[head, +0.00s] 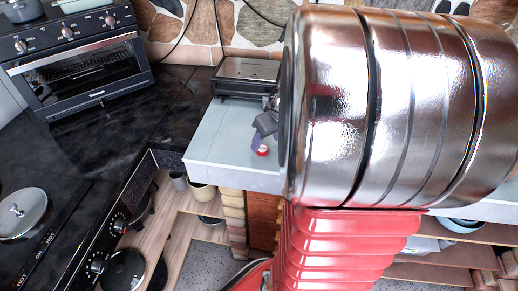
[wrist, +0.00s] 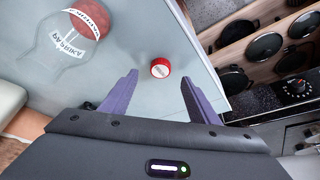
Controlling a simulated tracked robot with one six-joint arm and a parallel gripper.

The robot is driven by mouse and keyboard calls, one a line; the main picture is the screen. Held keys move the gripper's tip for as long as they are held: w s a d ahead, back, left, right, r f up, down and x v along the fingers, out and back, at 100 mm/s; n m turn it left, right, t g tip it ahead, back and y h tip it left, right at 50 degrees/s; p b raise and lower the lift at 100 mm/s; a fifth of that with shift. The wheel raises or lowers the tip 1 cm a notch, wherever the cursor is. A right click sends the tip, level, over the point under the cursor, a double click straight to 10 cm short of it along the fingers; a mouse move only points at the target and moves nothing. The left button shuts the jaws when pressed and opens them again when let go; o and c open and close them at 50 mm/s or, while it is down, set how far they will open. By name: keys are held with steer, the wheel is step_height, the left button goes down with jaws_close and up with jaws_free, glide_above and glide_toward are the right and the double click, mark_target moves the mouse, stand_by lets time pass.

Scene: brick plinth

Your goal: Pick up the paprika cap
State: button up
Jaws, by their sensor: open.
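The paprika cap is a small round red cap with a pale top (wrist: 160,68), lying on a light grey-blue counter (wrist: 135,25). It also shows in the head view (head: 263,151), near the counter's front edge. My gripper (wrist: 159,76) is open, with its two purple fingers apart and nothing held. In the wrist view the cap appears between and just beyond the fingertips. In the head view my gripper (head: 258,141) is right beside the cap. The exact height gap is hard to tell.
A dark grill (head: 246,78) is at the counter's back. A black worktop with a toaster oven (head: 80,75) lies left. Pans (wrist: 265,45) sit on lower shelves.

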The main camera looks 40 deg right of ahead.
mark_target(263, 149)
steer(key=shift+x, duration=2.15)
steer(key=shift+s, duration=0.15)
steer(key=shift+c, duration=0.3)
steer(key=c, duration=1.1)
